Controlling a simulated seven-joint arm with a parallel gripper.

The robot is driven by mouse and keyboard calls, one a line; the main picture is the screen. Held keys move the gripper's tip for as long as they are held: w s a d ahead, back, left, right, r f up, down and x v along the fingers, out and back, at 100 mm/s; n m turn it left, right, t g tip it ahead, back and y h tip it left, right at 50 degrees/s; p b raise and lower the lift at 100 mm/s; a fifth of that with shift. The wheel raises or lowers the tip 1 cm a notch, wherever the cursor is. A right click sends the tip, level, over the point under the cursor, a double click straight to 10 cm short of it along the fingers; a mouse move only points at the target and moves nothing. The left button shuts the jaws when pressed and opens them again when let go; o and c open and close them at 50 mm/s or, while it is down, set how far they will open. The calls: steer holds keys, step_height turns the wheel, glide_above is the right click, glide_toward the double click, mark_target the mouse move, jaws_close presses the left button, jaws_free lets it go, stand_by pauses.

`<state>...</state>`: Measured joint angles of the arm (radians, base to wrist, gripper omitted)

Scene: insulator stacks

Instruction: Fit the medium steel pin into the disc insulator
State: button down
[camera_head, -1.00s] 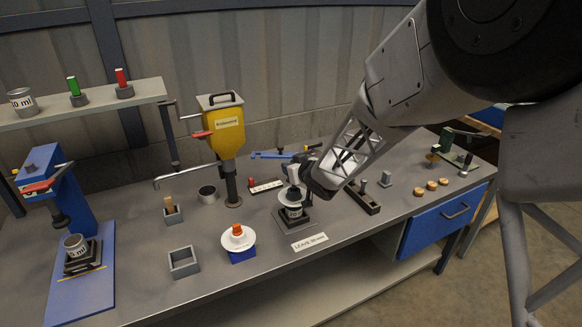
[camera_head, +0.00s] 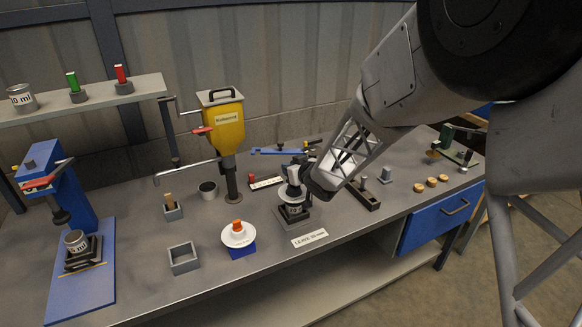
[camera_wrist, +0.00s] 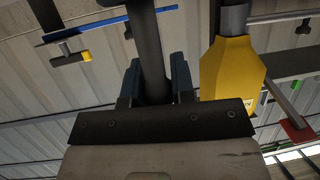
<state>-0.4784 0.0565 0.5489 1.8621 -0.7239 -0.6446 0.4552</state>
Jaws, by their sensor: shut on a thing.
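My gripper (camera_head: 301,176) is over the middle of the bench, partly hidden by its own wrist. In the wrist view, its two blue jaws (camera_wrist: 157,84) are shut on a dark round rod, the medium steel pin (camera_wrist: 150,45). A white disc insulator (camera_head: 286,199) sits on a labelled grey cup on a dark stand (camera_head: 281,219), right under my gripper. The pin's lower end is hard to make out in the head view, so I cannot tell whether it is inside the disc or just above it.
A second white disc with an orange top (camera_head: 238,237) rests on a blue block. An open grey box (camera_head: 183,260) and a yellow dispenser (camera_head: 223,127) stand to the left. A dark block with pegs (camera_head: 362,195) is close right of my gripper. The front edge is near.

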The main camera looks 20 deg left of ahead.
steer(key=shift+f, duration=0.8)
steer(key=c, duration=0.9)
jaws_free()
steer(key=shift+d, duration=0.15)
steer(key=shift+v, duration=3.85)
